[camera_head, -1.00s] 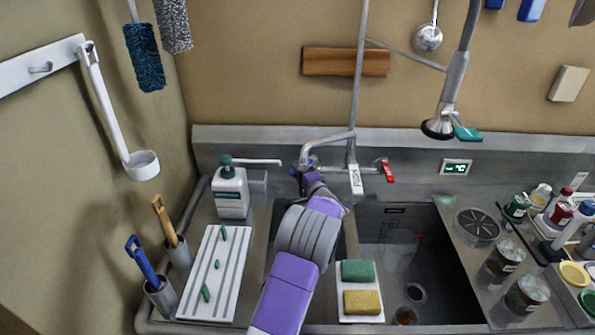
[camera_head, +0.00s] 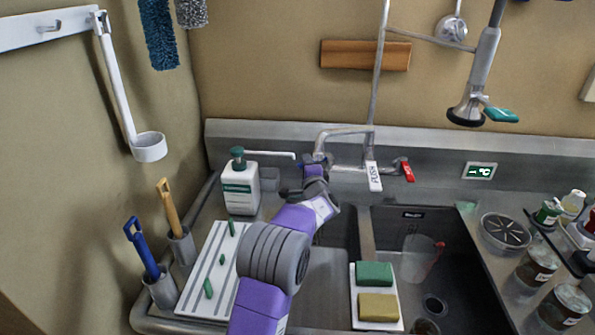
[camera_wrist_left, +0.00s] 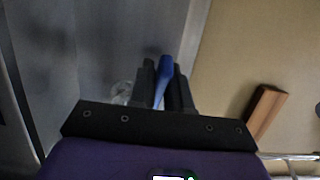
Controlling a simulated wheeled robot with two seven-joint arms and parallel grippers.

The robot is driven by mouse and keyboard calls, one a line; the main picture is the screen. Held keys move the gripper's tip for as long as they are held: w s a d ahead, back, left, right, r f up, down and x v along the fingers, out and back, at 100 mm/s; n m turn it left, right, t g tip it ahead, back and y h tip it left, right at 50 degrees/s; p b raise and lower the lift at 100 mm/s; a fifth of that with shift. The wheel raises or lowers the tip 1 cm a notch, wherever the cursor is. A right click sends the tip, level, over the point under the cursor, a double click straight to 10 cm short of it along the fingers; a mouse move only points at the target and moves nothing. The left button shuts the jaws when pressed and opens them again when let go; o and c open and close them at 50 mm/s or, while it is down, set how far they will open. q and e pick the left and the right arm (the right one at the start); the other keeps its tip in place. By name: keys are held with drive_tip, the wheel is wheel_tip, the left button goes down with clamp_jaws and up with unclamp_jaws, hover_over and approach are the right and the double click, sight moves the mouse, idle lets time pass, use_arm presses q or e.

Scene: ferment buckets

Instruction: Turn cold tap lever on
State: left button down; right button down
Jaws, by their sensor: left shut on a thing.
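The faucet (camera_head: 345,132) stands at the back of the sink, with a red lever (camera_head: 408,171) on its right side. My left arm comes in from the lower left, and my left gripper (camera_head: 287,192) is at the left side of the faucet. It hides most of that tap. In the left wrist view my left gripper (camera_wrist_left: 164,85) is shut on a blue lever (camera_wrist_left: 165,68), which stands between the dark fingers. The blue lever cannot be made out clearly in the head view. My right gripper is not in view.
A soap bottle (camera_head: 241,190) stands just left of my gripper. Green and yellow sponges (camera_head: 377,290) lie on the divider between the basins. A spray head (camera_head: 467,112) hangs at the right. Jars (camera_head: 562,307) crowd the right counter.

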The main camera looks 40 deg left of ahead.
use_arm(q)
drive_tip(key=c, duration=1.2)
unclamp_jaws()
drive_tip(key=shift+o, duration=0.2)
drive_tip(key=v, duration=0.7)
drive_tip(key=shift+s+d, duration=0.2)
drive_tip(key=shift+s, duration=0.05)
